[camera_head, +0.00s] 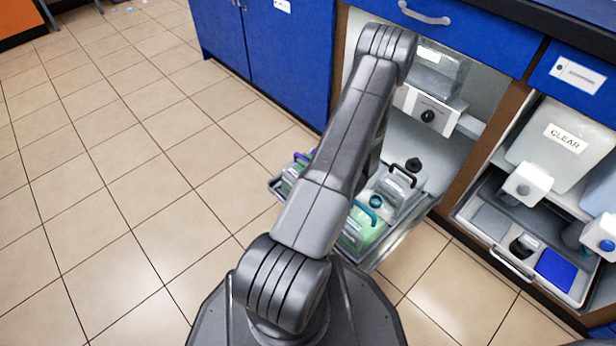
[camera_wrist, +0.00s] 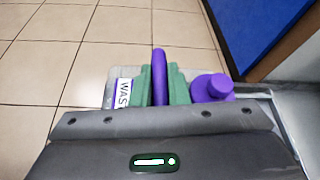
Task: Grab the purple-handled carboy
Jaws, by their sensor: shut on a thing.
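The purple-handled carboy stands in the pulled-out tray and shows in the wrist view with its purple handle (camera_wrist: 159,72), purple cap (camera_wrist: 212,88) and a label reading "WAS…" (camera_wrist: 122,92). In the head view the carboy (camera_head: 293,170) peeks out left of my arm. In the wrist view my gripper (camera_wrist: 160,82) has its green fingers on either side of the handle, shut on it. My arm hides the gripper in the head view. I cannot tell whether the carboy is lifted off the tray.
The tray (camera_head: 428,205) also holds a teal-handled carboy (camera_head: 366,210) and a black-handled one (camera_head: 404,173). A blue cabinet (camera_head: 270,50) stands behind. An open cabinet bay at right holds a container marked "CLEAR" (camera_head: 562,138).

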